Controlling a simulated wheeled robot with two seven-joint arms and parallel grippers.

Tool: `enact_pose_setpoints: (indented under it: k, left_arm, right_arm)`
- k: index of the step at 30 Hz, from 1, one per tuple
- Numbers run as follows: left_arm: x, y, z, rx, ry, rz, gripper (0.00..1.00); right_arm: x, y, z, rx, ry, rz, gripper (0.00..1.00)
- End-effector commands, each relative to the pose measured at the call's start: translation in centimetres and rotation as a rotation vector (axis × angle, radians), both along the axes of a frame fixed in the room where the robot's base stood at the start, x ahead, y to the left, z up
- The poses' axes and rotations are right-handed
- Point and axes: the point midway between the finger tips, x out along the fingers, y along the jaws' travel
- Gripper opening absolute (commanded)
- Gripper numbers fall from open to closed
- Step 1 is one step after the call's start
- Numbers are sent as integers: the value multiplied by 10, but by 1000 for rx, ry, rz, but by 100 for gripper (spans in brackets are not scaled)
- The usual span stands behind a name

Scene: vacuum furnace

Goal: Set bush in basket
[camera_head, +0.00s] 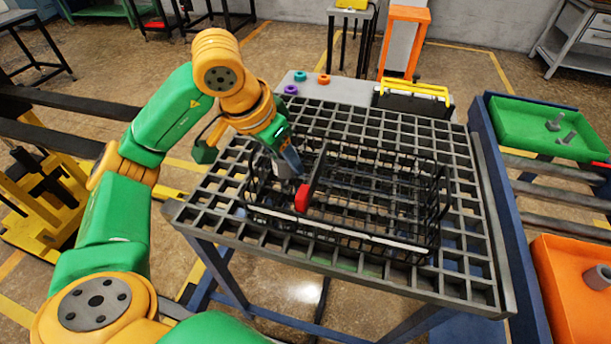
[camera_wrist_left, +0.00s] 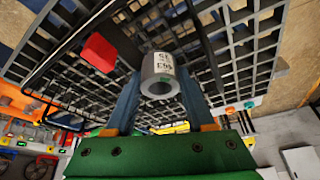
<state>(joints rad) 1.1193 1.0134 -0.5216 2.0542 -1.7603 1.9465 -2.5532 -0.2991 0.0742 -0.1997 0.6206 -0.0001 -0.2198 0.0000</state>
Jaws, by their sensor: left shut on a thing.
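The bush (camera_wrist_left: 161,75) is a short grey hollow cylinder with a white printed label. In the left wrist view it sits between the two fingers of my left gripper (camera_wrist_left: 158,92), which is shut on it. In the head view my left gripper (camera_head: 291,165) points down over the left part of the black wire basket (camera_head: 425,240); the bush is hard to make out there. The basket stands on a dark grid-topped table (camera_head: 470,270). A red block (camera_head: 302,198) shows on the basket's dark bar, close to the gripper; it also shows in the wrist view (camera_wrist_left: 98,54).
Small teal, orange and purple rings (camera_head: 291,89) lie on a grey plate at the table's back. A black and yellow case (camera_head: 413,97) stands behind the basket. A green tray (camera_head: 545,128) with grey parts and an orange tray (camera_head: 575,300) are at the right.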

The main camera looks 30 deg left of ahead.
Motion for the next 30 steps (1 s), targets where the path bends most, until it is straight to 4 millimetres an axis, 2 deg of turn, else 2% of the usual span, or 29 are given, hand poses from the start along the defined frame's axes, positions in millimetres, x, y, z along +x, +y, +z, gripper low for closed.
enact_pose_setpoints:
  k: [1,3,10,23,24,30]
  left_arm:
    - [-1,0,-16,2,8,0,0]
    - [-2,0,-30,1,6,0,0]
    - [-1,0,-73,0,4,0,0]
    - [0,-1,-83,-1,-2,0,0]
    - [-1,-1,-81,-1,-1,0,65]
    - [-1,-1,-81,-1,-1,0,67]
  right_arm:
    - [0,0,-2,-1,1,0,50]
    - [-1,-1,-3,-2,1,1,50]
    - [-1,-4,-1,-6,3,3,50]
    - [-1,-4,-8,-7,3,2,50]
    - [-1,-4,-6,-7,3,2,50]
    - [-1,-4,-5,-7,2,2,50]
